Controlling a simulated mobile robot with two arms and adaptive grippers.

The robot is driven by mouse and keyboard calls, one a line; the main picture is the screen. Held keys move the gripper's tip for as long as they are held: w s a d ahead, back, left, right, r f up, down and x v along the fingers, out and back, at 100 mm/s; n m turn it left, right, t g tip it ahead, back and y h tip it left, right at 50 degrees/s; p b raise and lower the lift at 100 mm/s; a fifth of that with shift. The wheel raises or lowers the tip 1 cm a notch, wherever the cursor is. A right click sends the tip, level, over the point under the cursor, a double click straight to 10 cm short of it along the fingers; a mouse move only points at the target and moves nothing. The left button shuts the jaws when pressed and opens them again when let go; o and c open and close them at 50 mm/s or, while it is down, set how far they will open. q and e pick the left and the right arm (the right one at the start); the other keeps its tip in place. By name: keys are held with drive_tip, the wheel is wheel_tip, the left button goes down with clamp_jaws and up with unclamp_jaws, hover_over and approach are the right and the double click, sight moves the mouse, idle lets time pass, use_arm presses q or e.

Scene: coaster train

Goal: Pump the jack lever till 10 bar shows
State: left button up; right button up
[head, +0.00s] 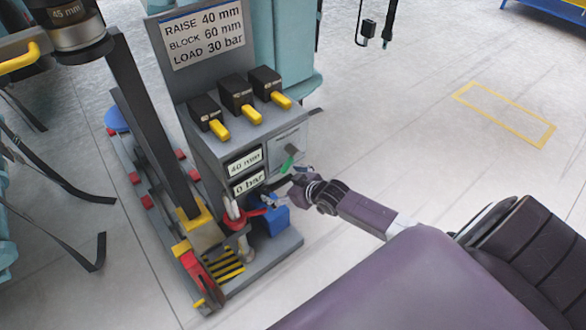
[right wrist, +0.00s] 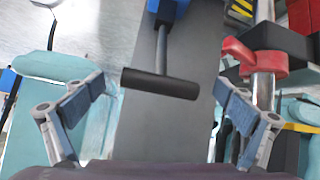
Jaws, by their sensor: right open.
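The jack lever (right wrist: 160,84) shows in the right wrist view as a black T-shaped grip on a grey rod, which comes from a blue block at the top. My right gripper (right wrist: 158,92) is open, with one finger on each side of the grip and visible gaps between. In the head view my right gripper (head: 275,194) is low at the front right of the jack station, close to the blue pump body (head: 272,221). The lever is hard to make out there. The pressure display (head: 249,183) reads 0 bar. My left gripper is not clearly visible.
A display above reads 40 mm (head: 244,162). Several yellow-handled valves (head: 251,114) top the cabinet, under a sign (head: 204,33). A red clamp (right wrist: 254,58) on a chrome post stands right of the lever. The floor to the right is clear.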

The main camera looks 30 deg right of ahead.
drive_tip(key=v, duration=1)
drive_tip(key=shift+r, duration=0.1)
